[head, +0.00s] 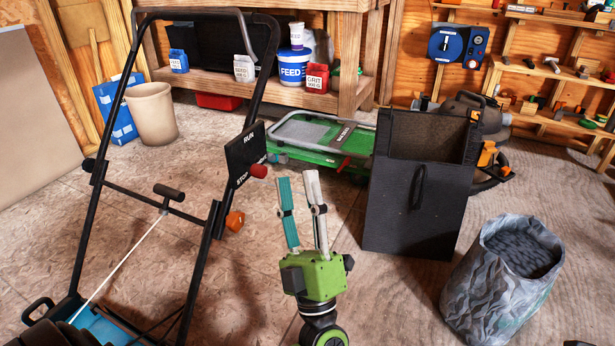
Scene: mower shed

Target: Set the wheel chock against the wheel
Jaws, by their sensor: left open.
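My left gripper (297,175) stands upright in the middle foreground, its teal and white fingers parted and nothing between them. A push mower with a tall black handle (118,120) stands at the left. Part of its blue body (95,328) shows at the bottom left, and I cannot make out a wheel there. I cannot identify a wheel chock in this view. An orange knob-like part (235,221) shows by the mower's handle, left of my gripper. My right gripper is not in view.
A black open-topped box (412,218) stands right of my gripper, with a grey bag (488,293) in front of it. A green machine (318,137) lies behind. A wooden shelf (215,88) and beige bin (153,113) are farther back. Bare floor (385,300) lies right of my gripper.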

